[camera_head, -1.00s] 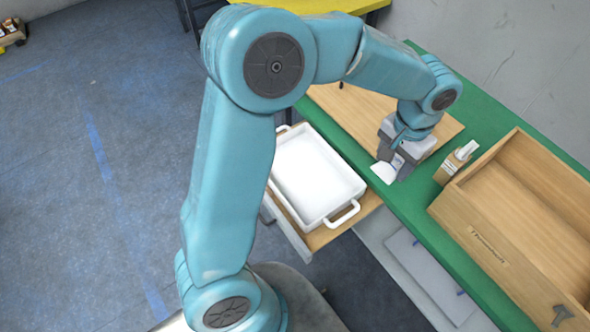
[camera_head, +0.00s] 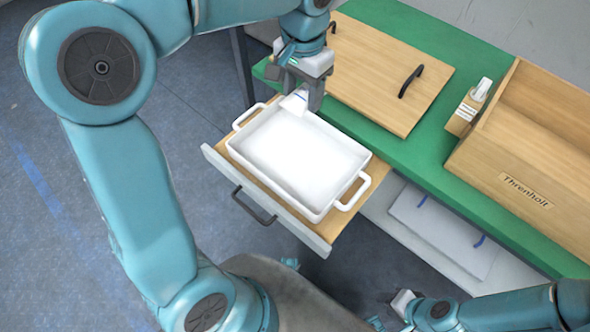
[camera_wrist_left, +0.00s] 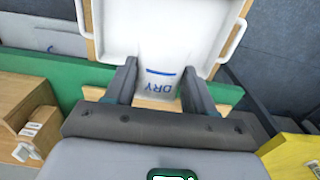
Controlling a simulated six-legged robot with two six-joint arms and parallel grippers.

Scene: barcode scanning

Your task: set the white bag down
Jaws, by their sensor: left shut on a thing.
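The white bag (camera_head: 293,102) hangs between the fingers of my left gripper (camera_head: 301,92), over the far end of a white tray (camera_head: 342,160). In the left wrist view the bag (camera_wrist_left: 162,72) shows a blue line and the letters DRY. It lies between the two dark fingers of my left gripper (camera_wrist_left: 158,82), which is shut on it. The tray (camera_wrist_left: 232,42) is beyond it there. I cannot tell whether the bag touches the tray. My right gripper (camera_head: 398,300) is low in the head view, far from the bag; its jaws are unclear.
The tray stands on a pulled-out wooden drawer (camera_head: 368,185) with a black handle. The tray's floor looks empty.

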